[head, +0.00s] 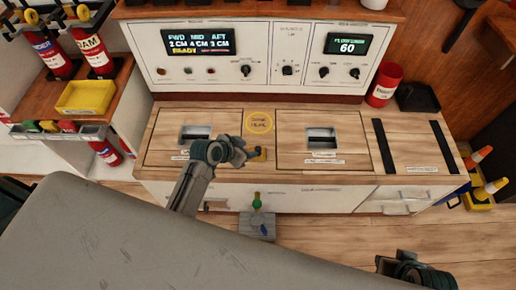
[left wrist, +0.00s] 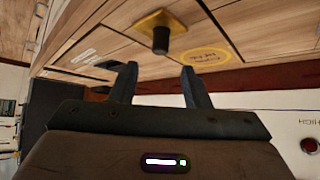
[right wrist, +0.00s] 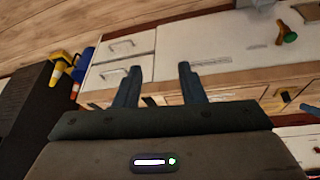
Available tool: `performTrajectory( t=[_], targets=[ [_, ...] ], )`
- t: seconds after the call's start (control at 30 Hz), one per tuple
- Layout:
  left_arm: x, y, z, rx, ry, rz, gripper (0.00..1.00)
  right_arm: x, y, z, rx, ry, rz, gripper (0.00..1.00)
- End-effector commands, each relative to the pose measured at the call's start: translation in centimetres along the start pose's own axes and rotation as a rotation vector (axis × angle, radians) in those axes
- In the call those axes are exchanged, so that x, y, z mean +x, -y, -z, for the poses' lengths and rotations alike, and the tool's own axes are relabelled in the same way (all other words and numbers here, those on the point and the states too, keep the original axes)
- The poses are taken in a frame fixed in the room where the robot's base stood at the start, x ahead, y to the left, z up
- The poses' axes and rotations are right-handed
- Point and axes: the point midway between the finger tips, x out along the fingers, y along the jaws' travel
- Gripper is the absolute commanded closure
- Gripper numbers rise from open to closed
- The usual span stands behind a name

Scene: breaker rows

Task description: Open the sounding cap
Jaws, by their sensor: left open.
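The likely sounding cap is a dark knob on a small yellow plate (left wrist: 160,32) on the wooden counter top. In the head view its yellow plate (head: 259,154) is partly hidden by my left gripper (head: 240,151). In the left wrist view the knob stands just beyond the open, empty fingers of my left gripper (left wrist: 158,68), between their lines and apart from them. My right gripper (right wrist: 158,70) is open and empty, facing the white cabinet front; in the head view only part of that arm shows at the lower right.
Two hatches with recessed handles flank the plate, and a yellow round label (head: 260,122) lies behind it. A control panel (head: 260,55) stands at the back. A green-handled fitting (head: 257,201) sticks out below the counter's front. A red can (head: 384,85) stands at the right.

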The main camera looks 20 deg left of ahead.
Motion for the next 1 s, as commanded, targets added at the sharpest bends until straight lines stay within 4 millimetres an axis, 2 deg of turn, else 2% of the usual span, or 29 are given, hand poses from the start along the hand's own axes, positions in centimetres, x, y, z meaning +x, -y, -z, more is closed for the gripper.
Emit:
performTrajectory(
  t=[0.03,0.2,0.4,0.57,0.8,0.83,1.0],
  targets=[
    [1.2,0.0,-0.1,-0.003,0.001,-0.001,0.57,0.4,0.2,-0.1,0.002,-0.011,0.005,0.64],
    [4.5,0.0,-0.1,-0.003,0.002,-0.001,0.57,1.1,0.6,0.2,0.008,-0.054,0.024,0.64],
    [7.1,0.0,-0.2,-0.002,0.002,0.0,0.57,1.6,1.0,0.4,0.015,-0.093,0.039,0.64],
    [7.9,0.0,-0.1,-0.001,0.003,0.001,0.57,1.7,1.2,0.5,0.017,-0.106,0.044,0.64],
    [7.9,0.0,-0.1,0.0,0.003,0.001,0.57,1.7,1.2,0.5,0.017,-0.108,0.045,0.64],
    [7.9,0.0,-0.1,0.0,0.003,0.001,0.59,1.7,1.2,0.5,0.017,-0.108,0.045,0.64],
    [7.9,0.0,-0.1,-0.001,0.003,0.001,0.92,1.7,1.2,0.5,0.017,-0.107,0.045,0.64]
  ],
)
